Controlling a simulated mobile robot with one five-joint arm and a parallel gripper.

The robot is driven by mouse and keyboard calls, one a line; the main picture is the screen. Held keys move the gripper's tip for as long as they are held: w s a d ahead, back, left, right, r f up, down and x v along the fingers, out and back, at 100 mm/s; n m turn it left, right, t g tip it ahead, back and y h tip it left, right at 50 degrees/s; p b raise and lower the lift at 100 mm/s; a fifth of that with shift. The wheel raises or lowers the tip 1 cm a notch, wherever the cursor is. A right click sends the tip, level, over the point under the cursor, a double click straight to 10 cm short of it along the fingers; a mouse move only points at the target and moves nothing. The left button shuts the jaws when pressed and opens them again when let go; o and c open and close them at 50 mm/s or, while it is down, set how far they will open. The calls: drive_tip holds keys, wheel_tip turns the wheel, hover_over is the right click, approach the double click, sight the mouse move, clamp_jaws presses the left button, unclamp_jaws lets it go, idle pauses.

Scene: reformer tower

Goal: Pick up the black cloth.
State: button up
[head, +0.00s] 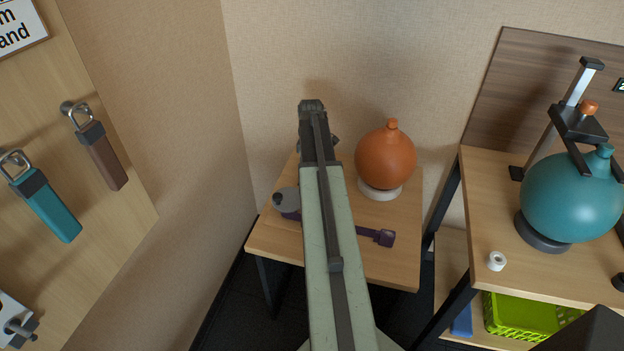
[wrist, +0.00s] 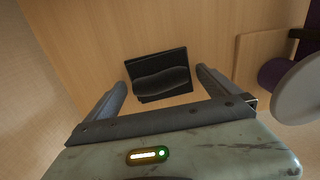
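The black cloth (wrist: 160,78) shows in the wrist view as a small dark square with a rounded fold across it. It lies on a light wooden surface. My gripper (wrist: 163,82) is open, with its two grey fingers spread to the left and right of the cloth as seen in the picture. Nothing is held between them. I cannot tell how far the fingertips are above the surface. In the head view my arm covers the middle of the small wooden table (head: 400,262), and I cannot make out the cloth there.
A purple tool (head: 376,237) with a grey round end lies on the table. An orange round vessel (head: 386,157) stands on a white ring at the back. A wall stands close behind.

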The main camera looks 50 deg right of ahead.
drive_tip(key=c, duration=1.1)
drive_tip(key=shift+r+p, duration=0.5)
drive_tip(key=shift+r, duration=0.05)
wheel_tip(320, 180, up, 3)
drive_tip(key=p, duration=0.3)
drive_tip(key=shift+r, duration=0.1)
drive_tip(key=s+a, duration=0.1)
drive_tip(key=s, duration=0.4)
drive_tip(key=s+a, duration=0.1)
drive_tip(key=s, duration=0.4)
drive_tip(key=s+a+p, duration=0.1)
drive_tip(key=s, duration=0.4)
drive_tip(key=shift+s+a+r, duration=0.1)
drive_tip(key=shift+s+r, duration=0.25)
drive_tip(key=shift+r, duration=0.05)
